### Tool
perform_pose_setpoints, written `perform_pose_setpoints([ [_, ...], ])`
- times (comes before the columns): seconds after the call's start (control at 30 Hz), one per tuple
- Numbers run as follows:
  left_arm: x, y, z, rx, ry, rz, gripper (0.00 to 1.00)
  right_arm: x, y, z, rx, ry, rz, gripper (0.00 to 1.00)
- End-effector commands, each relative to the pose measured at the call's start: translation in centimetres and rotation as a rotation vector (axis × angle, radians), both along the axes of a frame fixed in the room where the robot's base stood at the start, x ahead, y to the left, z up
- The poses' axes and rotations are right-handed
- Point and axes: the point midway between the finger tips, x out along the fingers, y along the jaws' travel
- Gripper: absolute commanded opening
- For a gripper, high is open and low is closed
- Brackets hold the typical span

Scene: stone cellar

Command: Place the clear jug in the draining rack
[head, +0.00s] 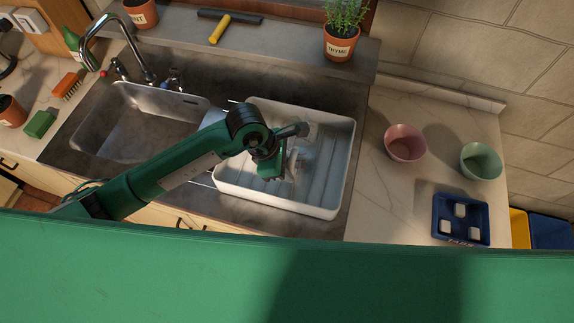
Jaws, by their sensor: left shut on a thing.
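The draining rack (341,170) is a white tray with a raised rim and pale ribs, set over the right part of the sink. My left arm reaches in from the left, and my left gripper (291,163) is over the middle of the rack. It is shut on the clear jug (308,152), which shows only as a faint see-through shape by the fingers. The arm hides part of the rack's left side. I cannot tell whether the jug touches the rack floor. My right gripper is not in view.
The sink basin (140,125) with a tap (143,62) is at left. A pink bowl (405,143), a green bowl (481,161) and a blue tray (461,219) with white cubes stand on the right counter. A thyme pot (340,45) stands on the ledge behind.

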Motion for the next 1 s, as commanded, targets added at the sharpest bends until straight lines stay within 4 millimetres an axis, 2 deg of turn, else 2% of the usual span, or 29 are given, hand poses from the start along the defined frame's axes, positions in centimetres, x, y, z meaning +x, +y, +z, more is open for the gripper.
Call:
perform_pose_setpoints([
  [0.27, 0.1, 0.0, -0.3, -0.001, -0.002, -0.001, 0.0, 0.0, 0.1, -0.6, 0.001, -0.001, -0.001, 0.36],
  [0.3, 0.0, 0.0, -0.3, -0.001, -0.001, -0.001, 0.17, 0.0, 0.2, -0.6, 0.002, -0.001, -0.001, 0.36],
  [0.4, 0.0, 0.0, -0.2, -0.001, -0.001, -0.001, 0.37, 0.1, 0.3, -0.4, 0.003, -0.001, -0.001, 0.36],
  [0.8, 0.0, 0.0, 0.3, -0.001, 0.0, 0.0, 0.37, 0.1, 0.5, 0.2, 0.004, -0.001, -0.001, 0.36],
  [0.87, 0.2, 0.3, 0.7, -0.003, -0.005, -0.001, 0.37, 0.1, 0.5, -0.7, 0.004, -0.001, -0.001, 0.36],
  [1.0, 0.2, 1.5, 3.0, -0.002, -0.008, -0.002, 0.37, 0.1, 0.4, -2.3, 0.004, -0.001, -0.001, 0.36],
])
